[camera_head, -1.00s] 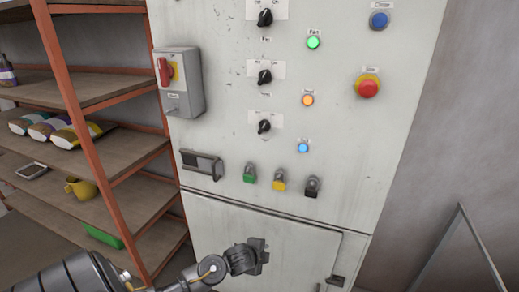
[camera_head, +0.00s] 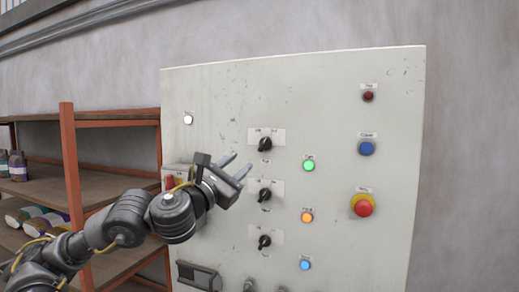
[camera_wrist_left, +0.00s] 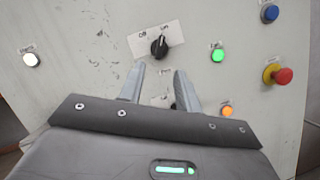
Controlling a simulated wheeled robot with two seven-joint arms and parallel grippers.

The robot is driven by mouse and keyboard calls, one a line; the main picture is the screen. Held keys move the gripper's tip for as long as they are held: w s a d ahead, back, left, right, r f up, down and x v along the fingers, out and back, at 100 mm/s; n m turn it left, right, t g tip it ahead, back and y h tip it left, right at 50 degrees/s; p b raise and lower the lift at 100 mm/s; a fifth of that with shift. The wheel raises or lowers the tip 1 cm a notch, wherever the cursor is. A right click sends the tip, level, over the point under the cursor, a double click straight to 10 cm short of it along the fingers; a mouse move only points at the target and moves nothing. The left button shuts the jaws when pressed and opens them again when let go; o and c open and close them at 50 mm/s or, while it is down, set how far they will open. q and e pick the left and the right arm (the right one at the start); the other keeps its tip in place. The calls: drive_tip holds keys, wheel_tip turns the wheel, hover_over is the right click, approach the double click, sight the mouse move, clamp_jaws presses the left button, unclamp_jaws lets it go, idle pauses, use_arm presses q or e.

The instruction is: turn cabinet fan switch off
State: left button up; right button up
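The top black rotary knob (camera_head: 265,144) sits on a white plate on the cabinet's pale front. Its small lettering is hard to read in the head view. In the left wrist view the knob (camera_wrist_left: 159,46) sits under "Off" on the left and "On" on the right, with its handle tilted toward "On". The green lamp (camera_head: 309,166) to its right is lit. My left gripper (camera_head: 238,166) is open and empty, left of and slightly below the knob in the head view. In the wrist view its fingers (camera_wrist_left: 158,80) are apart, short of the knob. My right gripper is out of view.
Two more black knobs (camera_head: 265,195) sit below on the cabinet (camera_head: 340,100). An orange lamp (camera_head: 306,216), a blue button (camera_head: 366,149) and a red emergency stop (camera_head: 362,206) are to the right. An orange-framed shelf (camera_head: 68,160) stands at left.

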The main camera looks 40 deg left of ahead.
sight(263, 144)
use_arm(q)
drive_tip(key=p+x, duration=0.3)
drive_tip(key=x, duration=0.7)
drive_tip(key=shift+w+r, duration=0.1)
drive_tip(key=shift+w, duration=0.25)
drive_tip(key=shift+c, duration=0.2)
clamp_jaws()
